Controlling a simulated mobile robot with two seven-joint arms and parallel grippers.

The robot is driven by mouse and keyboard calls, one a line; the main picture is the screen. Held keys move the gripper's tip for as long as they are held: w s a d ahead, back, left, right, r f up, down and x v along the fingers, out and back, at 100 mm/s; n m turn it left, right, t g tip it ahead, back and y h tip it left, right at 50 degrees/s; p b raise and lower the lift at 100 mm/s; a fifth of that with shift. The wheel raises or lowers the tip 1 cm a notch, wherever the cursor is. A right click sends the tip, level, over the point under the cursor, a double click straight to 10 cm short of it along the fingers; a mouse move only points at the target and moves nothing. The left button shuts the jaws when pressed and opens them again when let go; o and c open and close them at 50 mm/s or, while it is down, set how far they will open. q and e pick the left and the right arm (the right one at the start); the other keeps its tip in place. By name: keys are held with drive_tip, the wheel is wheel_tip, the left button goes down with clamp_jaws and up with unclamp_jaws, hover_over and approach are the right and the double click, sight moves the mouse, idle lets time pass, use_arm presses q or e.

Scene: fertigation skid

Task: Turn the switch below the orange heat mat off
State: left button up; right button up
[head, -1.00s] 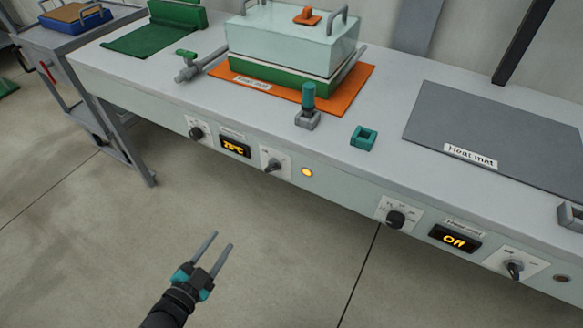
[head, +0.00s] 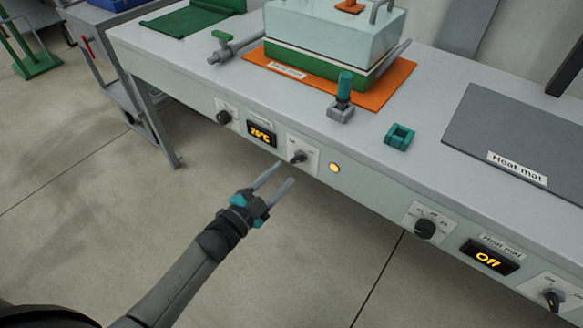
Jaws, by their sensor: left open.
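The orange heat mat (head: 399,88) lies on the bench under a green tray (head: 310,71) with a clear cover (head: 325,35). On the bench front below it are a dial (head: 224,117), a lit display (head: 262,134) with an orange temperature reading, a switch (head: 299,157) on a white plate, and a glowing amber lamp (head: 334,168). My left gripper (head: 280,179) is open and empty, in front of the bench face, just below and left of the switch. Its fingers point up toward the switch, and a gap shows between them. My right gripper is not in view.
A grey heat mat (head: 520,130) lies at the right, with its own dial (head: 425,228), display reading Off (head: 489,257) and switch (head: 552,297) below. A teal-handled tool (head: 344,95) and a teal clip (head: 399,136) sit near the bench edge. A trolley (head: 150,90) stands left.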

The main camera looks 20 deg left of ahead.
sight(295, 162)
use_arm(q)
drive_tip(key=shift+b+x, duration=0.6)
drive_tip(key=shift+x, duration=1.85)
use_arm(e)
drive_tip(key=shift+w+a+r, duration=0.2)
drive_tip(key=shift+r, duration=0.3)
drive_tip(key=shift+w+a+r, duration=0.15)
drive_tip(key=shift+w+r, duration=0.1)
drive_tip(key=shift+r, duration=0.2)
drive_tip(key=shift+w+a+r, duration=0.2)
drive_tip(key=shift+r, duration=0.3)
use_arm(q)
drive_tip(key=shift+c, duration=0.2)
clamp_jaws()
